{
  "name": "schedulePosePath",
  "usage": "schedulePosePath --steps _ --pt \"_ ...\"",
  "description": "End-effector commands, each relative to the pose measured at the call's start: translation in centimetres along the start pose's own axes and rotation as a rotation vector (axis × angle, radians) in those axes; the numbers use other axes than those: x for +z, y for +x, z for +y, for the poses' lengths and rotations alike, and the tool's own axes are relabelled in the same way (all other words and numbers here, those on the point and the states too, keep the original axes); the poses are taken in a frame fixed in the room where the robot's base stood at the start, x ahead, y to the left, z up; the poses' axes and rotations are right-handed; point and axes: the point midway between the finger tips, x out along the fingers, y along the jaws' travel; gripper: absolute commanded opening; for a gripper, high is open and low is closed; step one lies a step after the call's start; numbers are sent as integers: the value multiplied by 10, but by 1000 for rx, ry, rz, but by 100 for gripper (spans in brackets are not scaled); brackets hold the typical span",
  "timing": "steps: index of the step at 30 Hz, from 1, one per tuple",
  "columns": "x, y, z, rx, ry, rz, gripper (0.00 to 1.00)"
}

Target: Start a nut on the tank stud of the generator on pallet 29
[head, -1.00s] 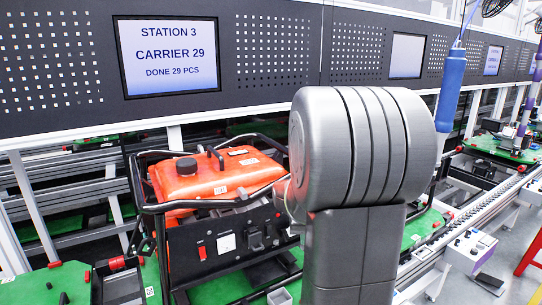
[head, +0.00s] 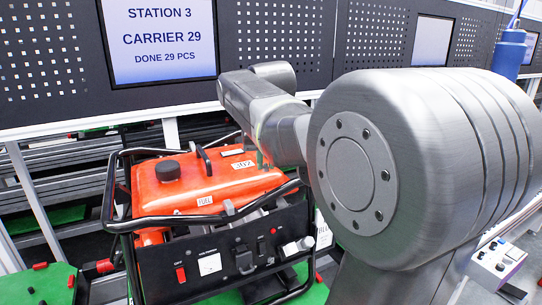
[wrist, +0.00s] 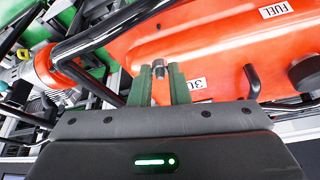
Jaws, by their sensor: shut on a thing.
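The generator has an orange tank (head: 200,185) in a black tube frame with a dark front panel (head: 225,255). In the wrist view the orange tank (wrist: 215,60) fills the upper right, with FUEL and 30 labels. My gripper (wrist: 158,78) has green fingers shut on a small grey metal piece, apparently the nut (wrist: 158,66), over the tank's edge. Whether it touches the tank is unclear. No stud can be told apart from that piece.
A black frame tube (wrist: 110,35) runs close left of my fingers. The screen (head: 158,40) behind reads STATION 3, CARRIER 29. A green pallet (head: 38,285) lies at the lower left. A blue hanging tool (head: 510,55) is at the right, above a control box (head: 498,262).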

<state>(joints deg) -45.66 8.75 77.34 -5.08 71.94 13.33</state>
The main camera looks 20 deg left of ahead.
Motion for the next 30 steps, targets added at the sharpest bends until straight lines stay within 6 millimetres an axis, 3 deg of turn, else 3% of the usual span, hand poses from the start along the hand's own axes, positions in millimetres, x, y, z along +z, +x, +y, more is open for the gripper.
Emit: schedulePosePath --steps 15,30 --pt "17 42 0 0 1 0 0" --pt "21 50 0 0 1 0 0"
